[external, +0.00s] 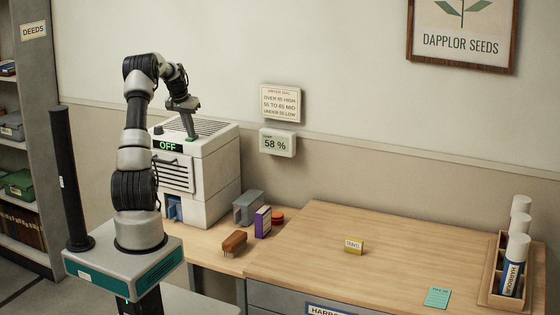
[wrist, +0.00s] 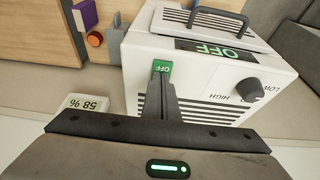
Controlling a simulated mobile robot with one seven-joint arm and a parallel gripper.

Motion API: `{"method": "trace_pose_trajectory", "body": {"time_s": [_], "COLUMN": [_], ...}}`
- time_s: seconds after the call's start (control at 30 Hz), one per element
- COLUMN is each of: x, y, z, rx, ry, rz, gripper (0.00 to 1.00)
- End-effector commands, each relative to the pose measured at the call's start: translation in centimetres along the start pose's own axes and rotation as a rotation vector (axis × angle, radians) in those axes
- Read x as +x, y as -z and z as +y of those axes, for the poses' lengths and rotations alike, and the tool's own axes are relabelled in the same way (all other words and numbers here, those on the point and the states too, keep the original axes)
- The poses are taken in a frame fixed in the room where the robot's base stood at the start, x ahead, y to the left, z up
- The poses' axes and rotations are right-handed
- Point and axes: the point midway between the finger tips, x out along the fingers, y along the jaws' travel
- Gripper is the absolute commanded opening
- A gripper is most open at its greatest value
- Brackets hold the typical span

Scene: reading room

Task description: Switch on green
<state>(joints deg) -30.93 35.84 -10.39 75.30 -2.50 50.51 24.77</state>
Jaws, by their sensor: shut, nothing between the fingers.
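A white box-shaped machine (external: 210,170) with dark vent slots stands on the wooden counter. A display on its front reads OFF (external: 168,146); it also shows in the wrist view (wrist: 190,46). A small green switch marked OFF (wrist: 162,66) is on the machine's top near one edge. My gripper (wrist: 160,84) is shut and empty, its fingertips right at the green switch; I cannot tell whether they touch it. In the external view my gripper (external: 190,131) is above the machine's top. A black dial (wrist: 248,90) sits beside HIGH and LOW labels.
A wall meter (external: 278,142) reads 58 %, below a dial card (external: 280,103). A brush (external: 234,243), a purple box (external: 262,222), a grey bracket (external: 247,206) and an orange-red round item (external: 277,217) stand near the machine. The right counter (external: 390,240) is mostly clear.

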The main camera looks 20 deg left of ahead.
Motion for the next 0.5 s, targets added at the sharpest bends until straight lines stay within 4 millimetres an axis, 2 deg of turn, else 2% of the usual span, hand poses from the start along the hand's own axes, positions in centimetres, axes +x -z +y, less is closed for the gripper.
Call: {"method": "trace_pose_trajectory", "body": {"time_s": [0.03,0.33,0.5], "x": [0.4,0.0,-2.6], "y": [-0.6,-0.5,0.3], "z": [-0.1,-0.1,-0.1], "rx": [-0.002,-0.002,-0.001], "ry": [-0.002,-0.002,0.0], "rz": [-0.013,-0.013,-0.007], "gripper": [0.0,0.0,0.0]}}
